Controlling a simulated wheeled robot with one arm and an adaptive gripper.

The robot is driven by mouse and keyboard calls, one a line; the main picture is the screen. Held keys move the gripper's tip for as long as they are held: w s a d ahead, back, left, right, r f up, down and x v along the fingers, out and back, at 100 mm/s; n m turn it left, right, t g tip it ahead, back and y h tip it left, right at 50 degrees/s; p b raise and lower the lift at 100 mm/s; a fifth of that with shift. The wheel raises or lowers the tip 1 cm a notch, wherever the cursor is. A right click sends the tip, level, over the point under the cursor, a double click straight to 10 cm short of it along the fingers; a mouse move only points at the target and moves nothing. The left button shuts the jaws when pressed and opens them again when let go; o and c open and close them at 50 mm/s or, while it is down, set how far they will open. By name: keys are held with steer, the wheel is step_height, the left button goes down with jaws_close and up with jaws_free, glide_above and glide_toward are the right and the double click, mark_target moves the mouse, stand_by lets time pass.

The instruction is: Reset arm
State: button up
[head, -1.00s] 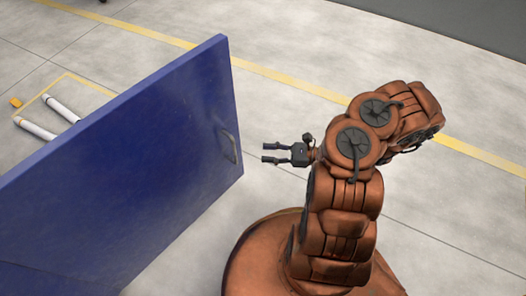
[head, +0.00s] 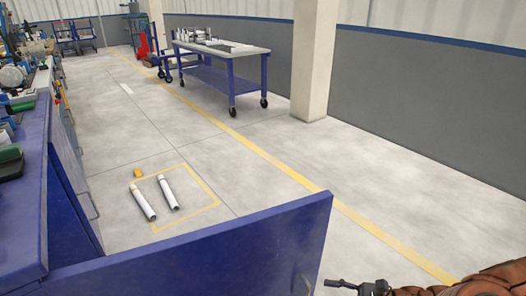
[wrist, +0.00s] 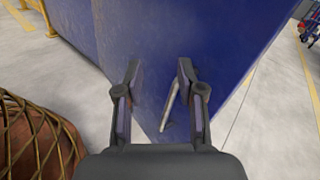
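My gripper (head: 357,287) shows at the bottom right edge of the head view, in front of the blue door panel. In the wrist view my gripper (wrist: 157,75) is open, with nothing between its fingers. Beyond its fingers is the blue door panel (wrist: 215,50) with its metal handle (wrist: 170,106); I cannot tell how near they are. My orange-brown arm (head: 480,284) shows only in part in the head view's bottom right corner.
The blue panel (head: 215,250) crosses the head view's lower part. Two white pipes (head: 143,202) (head: 168,192) lie in a yellow floor square beside a small orange block (head: 138,173). A workbench (head: 45,190) stands left, a wheeled table (head: 225,75) behind. Open floor lies between.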

steer(key=s+a+r+n+g+h+p, duration=0.25)
steer(key=s+r+n+p, duration=0.2)
steer(key=r, duration=0.45)
steer(key=s+a+r+n+g+h+p, duration=0.25)
steer(key=a+r+n+g+p, duration=0.2)
steer(key=r, duration=0.55)
steer(key=s+a+r+n+g+h+p, duration=0.25)
steer(key=s+r+n+p, duration=0.2)
steer(key=r, duration=0.45)
steer(key=s+d+r+n+t+h+p, duration=0.1)
steer(key=s+d+r+h+p, duration=0.1)
steer(key=r, duration=0.5)
steer(key=s+d+r+n+t+h+p, duration=0.1)
steer(key=s+d+r+n+h+p, duration=0.1)
steer(key=r+p, duration=0.5)
steer(key=s+d+r+n+t+h+p, duration=0.1)
steer(key=s+d+r+n+h+p, duration=0.1)
steer(key=s+d+r+h+p, duration=0.2)
steer(key=s+r+h+p, duration=0.1)
steer(key=s+r+p, duration=0.1)
steer(key=s+r, duration=0.1)
steer(key=shift+s+d, duration=0.15)
steer(key=shift+s, duration=0.15)
